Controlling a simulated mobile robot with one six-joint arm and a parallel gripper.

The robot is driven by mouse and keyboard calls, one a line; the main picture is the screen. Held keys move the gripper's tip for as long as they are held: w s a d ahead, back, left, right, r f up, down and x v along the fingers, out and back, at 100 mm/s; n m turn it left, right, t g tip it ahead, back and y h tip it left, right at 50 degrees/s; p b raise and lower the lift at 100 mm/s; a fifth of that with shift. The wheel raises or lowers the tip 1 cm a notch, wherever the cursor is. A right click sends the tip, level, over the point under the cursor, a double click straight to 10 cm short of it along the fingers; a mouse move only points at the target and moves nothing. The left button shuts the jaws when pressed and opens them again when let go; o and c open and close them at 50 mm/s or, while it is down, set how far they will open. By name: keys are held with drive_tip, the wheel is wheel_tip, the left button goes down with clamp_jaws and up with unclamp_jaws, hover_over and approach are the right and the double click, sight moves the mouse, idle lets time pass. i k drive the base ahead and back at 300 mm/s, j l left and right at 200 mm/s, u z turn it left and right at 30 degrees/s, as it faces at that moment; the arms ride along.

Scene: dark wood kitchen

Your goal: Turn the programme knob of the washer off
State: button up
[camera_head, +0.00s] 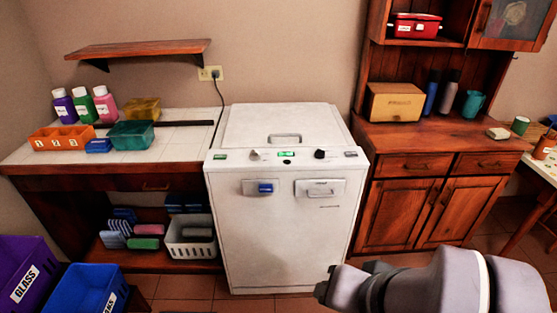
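The white washer (283,230) stands against the wall in the middle, with its lid shut. Its control panel carries a black round knob (319,154) on the right and a pale knob (254,155) on the left. Between them is a lit green display (286,154). Which knob is the programme knob, and where either one points, is too small to tell. My gripper (326,283) is at the lower right, low in front of the washer and well below the panel, apart from the knobs. Its fingers are dark and partly hidden, so their opening is unclear.
A tiled counter (185,141) with bottles and boxes stands left of the washer; a wooden cabinet (400,213) stands right. Blue (85,290) and purple (25,270) bins sit at the lower left. The panel front is unobstructed. A shelf (138,49) hangs above the counter.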

sight(319, 154)
drive_tip(key=i+z, duration=0.25)
drive_tip(key=i, duration=0.3)
drive_tip(key=i+j+z, duration=0.1)
drive_tip(key=i+z, duration=0.2)
drive_tip(key=i, duration=0.25)
